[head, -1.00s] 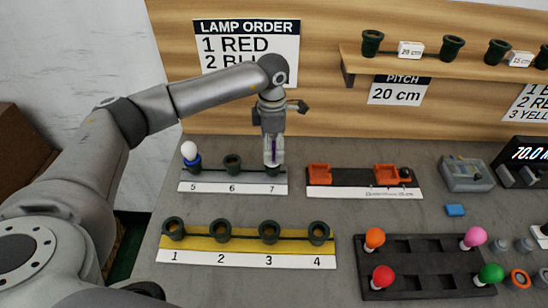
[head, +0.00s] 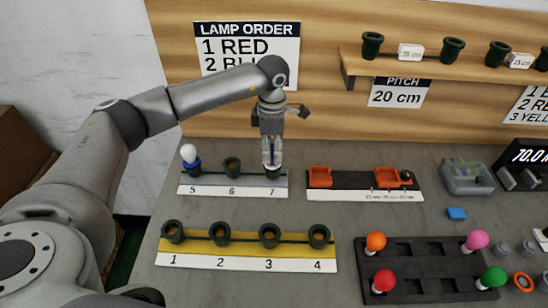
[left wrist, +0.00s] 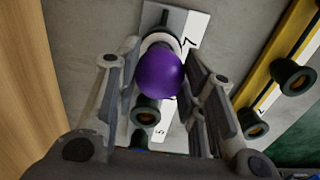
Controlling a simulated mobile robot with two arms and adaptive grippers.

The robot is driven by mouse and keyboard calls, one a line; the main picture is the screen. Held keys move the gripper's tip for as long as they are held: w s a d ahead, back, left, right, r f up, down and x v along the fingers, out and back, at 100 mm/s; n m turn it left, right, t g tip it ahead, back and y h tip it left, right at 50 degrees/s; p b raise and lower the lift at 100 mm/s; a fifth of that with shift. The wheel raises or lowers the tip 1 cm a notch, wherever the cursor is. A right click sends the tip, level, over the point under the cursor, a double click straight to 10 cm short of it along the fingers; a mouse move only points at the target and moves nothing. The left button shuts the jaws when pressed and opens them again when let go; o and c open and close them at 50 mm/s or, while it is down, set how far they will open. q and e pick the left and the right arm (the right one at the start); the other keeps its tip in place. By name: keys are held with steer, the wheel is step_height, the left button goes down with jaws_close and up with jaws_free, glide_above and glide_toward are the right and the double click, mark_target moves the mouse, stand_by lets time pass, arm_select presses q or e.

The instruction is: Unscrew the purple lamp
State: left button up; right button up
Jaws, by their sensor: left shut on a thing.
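The purple lamp (left wrist: 160,74) sits between the fingers of my left gripper in the left wrist view, with its pale base ring and dark socket behind it. In the head view my left gripper (head: 271,158) points straight down over position 7 of the grey strip (head: 232,191), and only a sliver of purple shows between its fingers. The left gripper is shut on the lamp, which stands at socket 7 (head: 274,173). Whether its thread is still engaged cannot be seen. My right gripper is not in view.
A white lamp with a blue base (head: 190,155) stands at position 5; socket 6 (head: 232,166) is empty. The yellow strip (head: 245,248) in front holds empty sockets. A dark tray (head: 425,270) with coloured lamps lies right. A shelf (head: 430,58) overhangs the back.

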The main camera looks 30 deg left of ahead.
arm_select(q)
steer(key=n, duration=0.4)
steer(key=shift+n+p, duration=0.3)
steer(key=shift+p, duration=0.05)
steer(key=shift+c, duration=0.4)
